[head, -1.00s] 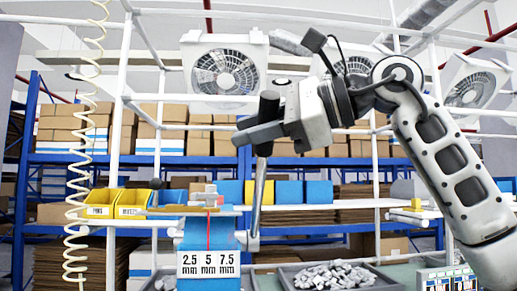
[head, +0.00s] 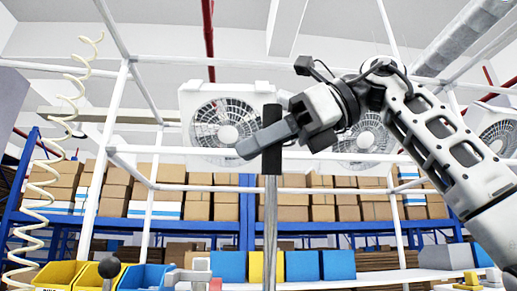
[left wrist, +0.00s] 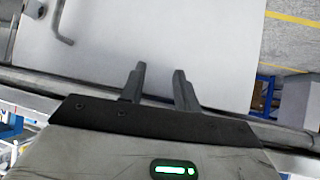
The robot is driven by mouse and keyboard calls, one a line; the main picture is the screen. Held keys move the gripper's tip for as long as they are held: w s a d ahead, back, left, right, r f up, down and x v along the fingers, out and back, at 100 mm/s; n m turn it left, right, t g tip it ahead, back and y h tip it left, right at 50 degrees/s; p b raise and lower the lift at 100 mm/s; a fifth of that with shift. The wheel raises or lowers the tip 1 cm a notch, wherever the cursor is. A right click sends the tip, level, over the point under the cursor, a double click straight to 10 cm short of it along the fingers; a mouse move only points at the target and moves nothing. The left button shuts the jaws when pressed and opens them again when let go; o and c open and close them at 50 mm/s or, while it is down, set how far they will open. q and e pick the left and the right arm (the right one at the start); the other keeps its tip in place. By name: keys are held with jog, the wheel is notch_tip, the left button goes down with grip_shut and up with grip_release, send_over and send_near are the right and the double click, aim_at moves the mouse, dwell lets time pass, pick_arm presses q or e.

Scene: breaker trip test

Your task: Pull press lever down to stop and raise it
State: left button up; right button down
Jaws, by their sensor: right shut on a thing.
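The press lever (head: 270,225) stands nearly upright in the head view, a metal rod with a black grip (head: 272,120) on top. My right gripper (head: 258,146) comes in from the right and is shut on the black grip. The lower end of the rod and most of the press are below the picture. My left gripper (left wrist: 158,88) shows in the left wrist view with its two dark fingers apart and nothing between them. It is not visible in the head view.
Yellow bins (head: 59,275) and a blue bin (head: 145,278) stand at the lower left. A coiled cream hose (head: 38,190) hangs at the left. White frame bars, fans (head: 222,122) and shelves of cardboard boxes (head: 285,205) stand behind the lever.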

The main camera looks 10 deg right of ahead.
dwell(0.3)
jog(key=c, duration=1.2)
grip_release()
jog(key=shift+o, duration=0.2)
jog(key=shift+d, duration=0.1)
